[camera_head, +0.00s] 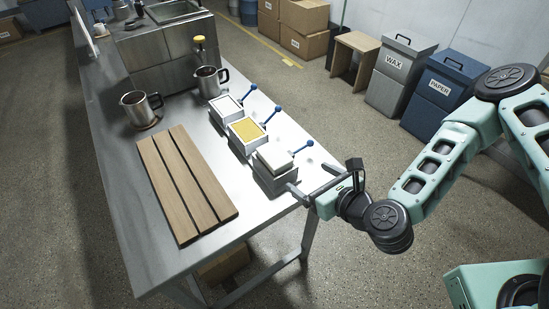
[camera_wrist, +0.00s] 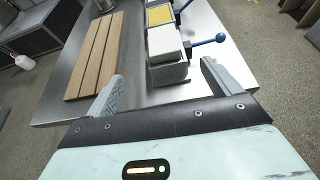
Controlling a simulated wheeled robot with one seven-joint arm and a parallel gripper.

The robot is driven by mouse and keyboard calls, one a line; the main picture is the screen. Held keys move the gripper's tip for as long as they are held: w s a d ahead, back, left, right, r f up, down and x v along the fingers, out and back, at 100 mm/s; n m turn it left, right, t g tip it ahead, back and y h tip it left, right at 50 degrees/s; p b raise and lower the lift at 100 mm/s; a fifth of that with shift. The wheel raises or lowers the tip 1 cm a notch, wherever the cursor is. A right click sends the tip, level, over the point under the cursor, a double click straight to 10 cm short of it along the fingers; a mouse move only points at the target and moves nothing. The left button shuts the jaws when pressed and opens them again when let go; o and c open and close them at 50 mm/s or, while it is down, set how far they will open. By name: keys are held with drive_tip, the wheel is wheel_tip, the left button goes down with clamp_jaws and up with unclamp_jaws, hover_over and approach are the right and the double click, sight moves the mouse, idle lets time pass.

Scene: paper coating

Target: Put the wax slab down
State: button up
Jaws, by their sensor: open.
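The wax slab (camera_head: 274,158) looks like a pale off-white block. It rests on the nearest of three grey box-like stands (camera_head: 276,180) with a blue-knobbed lever, near the table's right edge. In the wrist view the slab (camera_wrist: 164,42) sits on top of that stand, ahead of my gripper. My gripper (camera_head: 302,192) is open and empty just in front of the stand. In the wrist view its two fingers (camera_wrist: 160,88) are spread wide, with bare table and the stand's front between them. Neither finger appears to touch the slab.
A slatted wooden board (camera_head: 185,185) lies left of the stands. The middle stand holds a yellow sheet (camera_head: 246,130); the far one has a white top (camera_head: 225,107). Metal mugs (camera_head: 140,109) stand farther back. Bins marked WAX (camera_head: 397,75) and PAPER (camera_head: 441,88) stand on the floor.

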drive_tip(key=f+b+x, duration=0.1)
drive_tip(key=b+x, duration=0.2)
drive_tip(key=b, duration=0.7)
approach(276, 155)
drive_tip(key=shift+w+a+f, duration=0.2)
drive_tip(key=shift+w+a, duration=0.3)
drive_tip(key=shift+a, duration=0.05)
drive_tip(key=shift+w+a+f, duration=0.2)
drive_tip(key=shift+w+a, duration=0.35)
drive_tip(key=shift+a, duration=0.05)
drive_tip(key=p+x, duration=0.1)
drive_tip(key=x, duration=0.1)
drive_tip(key=p+x, duration=0.1)
drive_tip(key=x, duration=0.2)
drive_tip(key=shift+w+d+f, duration=0.15)
drive_tip(key=shift+w+d, duration=0.05)
drive_tip(key=shift+d, duration=0.05)
drive_tip(key=shift+w+a+f, duration=0.2)
drive_tip(key=shift+w+f, duration=0.1)
drive_tip(key=c, duration=1.3)
drive_tip(key=shift+r, duration=0.1)
